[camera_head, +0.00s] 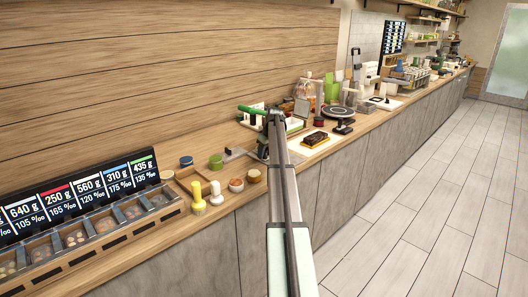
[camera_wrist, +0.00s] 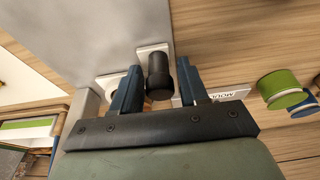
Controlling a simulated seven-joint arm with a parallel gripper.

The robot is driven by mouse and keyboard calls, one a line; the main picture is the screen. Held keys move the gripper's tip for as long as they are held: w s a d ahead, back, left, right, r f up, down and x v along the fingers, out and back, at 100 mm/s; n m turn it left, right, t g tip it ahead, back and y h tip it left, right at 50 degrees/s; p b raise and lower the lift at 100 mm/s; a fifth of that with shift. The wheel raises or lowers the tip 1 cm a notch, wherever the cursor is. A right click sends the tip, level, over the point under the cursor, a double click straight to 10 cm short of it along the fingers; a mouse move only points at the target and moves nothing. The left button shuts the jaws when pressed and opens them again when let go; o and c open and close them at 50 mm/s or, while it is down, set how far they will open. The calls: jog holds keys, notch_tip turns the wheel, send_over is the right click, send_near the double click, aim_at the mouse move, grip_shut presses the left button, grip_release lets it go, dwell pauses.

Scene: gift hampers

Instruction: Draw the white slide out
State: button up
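In the wrist view my gripper (camera_wrist: 160,90) has its two blue fingers apart. A black round knob (camera_wrist: 159,72) stands between them, with a narrow gap at each side. Behind the knob shows a white plate (camera_wrist: 151,51), which may be the white slide; how the knob joins it is hidden. A second white piece (camera_wrist: 108,80) shows behind the left finger. A white label with dark letters (camera_wrist: 232,95) lies by the right finger. In the head view my gripper (camera_head: 275,117) is over the counter, and my arm hides what is at its tip.
A large grey surface (camera_wrist: 90,30) lies beyond the fingers. In the head view a tray with a dark block (camera_head: 315,138) is to the right, and small jars (camera_head: 236,185) are to the left.

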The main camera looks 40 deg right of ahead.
jog(key=c, duration=0.5)
jog(key=shift+s, duration=0.15)
jog(key=shift+s+a, duration=0.1)
jog(key=shift+s, duration=5.05)
jog(key=o, duration=0.8)
jog(key=shift+o, duration=0.2)
notch_tip(320, 180, up, 7)
